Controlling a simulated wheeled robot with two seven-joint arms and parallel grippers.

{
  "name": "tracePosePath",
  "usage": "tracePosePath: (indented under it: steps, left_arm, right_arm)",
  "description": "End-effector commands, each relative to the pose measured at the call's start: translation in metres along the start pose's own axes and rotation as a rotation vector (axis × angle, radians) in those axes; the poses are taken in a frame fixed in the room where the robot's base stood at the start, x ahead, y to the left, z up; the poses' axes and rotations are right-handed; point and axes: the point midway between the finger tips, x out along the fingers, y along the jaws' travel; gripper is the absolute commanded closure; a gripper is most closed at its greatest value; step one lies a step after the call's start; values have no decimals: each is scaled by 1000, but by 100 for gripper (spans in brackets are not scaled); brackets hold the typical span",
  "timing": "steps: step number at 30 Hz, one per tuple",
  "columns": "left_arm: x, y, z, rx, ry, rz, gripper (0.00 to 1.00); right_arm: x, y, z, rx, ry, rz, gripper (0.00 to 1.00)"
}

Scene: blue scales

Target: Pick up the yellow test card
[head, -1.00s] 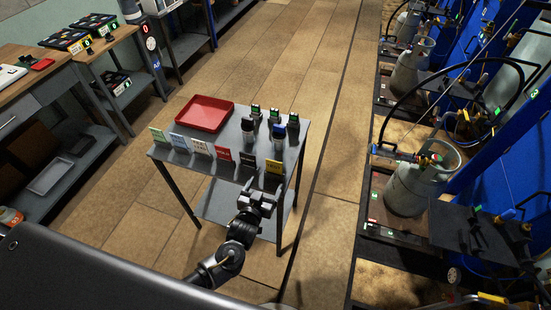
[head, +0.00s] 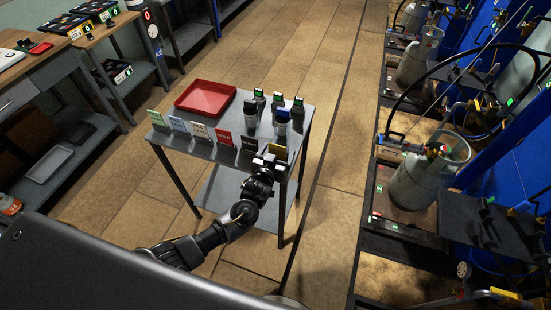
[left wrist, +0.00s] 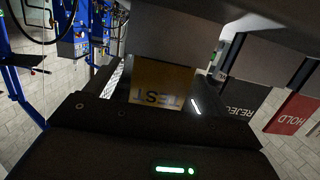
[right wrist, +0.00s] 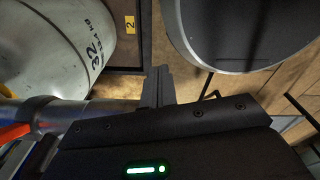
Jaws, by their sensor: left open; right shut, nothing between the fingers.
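The yellow test card (head: 277,151) stands upright at the front right end of a row of cards on the grey table. In the left wrist view the yellow card (left wrist: 160,84) shows the word TEST upside down, straight ahead of the gripper and partly shaded. My left gripper (head: 269,161) is open, at the table's front edge, with its fingers close in front of the card. I cannot tell whether they touch it. My right gripper (right wrist: 158,86) is shut and empty, away from the table; it does not show in the head view.
A black REJECT card (head: 248,144) and a red HOLD card (head: 223,137) stand left of the yellow card. Several dark bottle-like devices (head: 282,121) stand behind it. A red tray (head: 206,98) lies at the back left. A gas cylinder (right wrist: 62,42) is near my right gripper.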

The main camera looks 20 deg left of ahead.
Motion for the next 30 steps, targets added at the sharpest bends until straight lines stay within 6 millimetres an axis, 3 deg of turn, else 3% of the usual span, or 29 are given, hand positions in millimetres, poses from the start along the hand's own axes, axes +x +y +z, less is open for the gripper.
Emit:
tracePosePath:
  steps: [1,3,12,23,30]
  left_arm:
    - [8,0,5,1,1,0,18]
    - [14,0,3,0,2,0,18]
    - [16,0,0,-1,-1,0,19]
    - [16,0,1,-1,-1,0,66]
    - [16,0,0,-1,-1,-1,66]
  right_arm:
    - [10,0,1,0,0,0,100]
    - [14,-1,1,0,0,-1,100]
    - [13,-4,-1,2,3,-5,100]
    - [13,-5,-1,3,3,-5,100]
    - [12,-4,-1,2,3,-4,100]
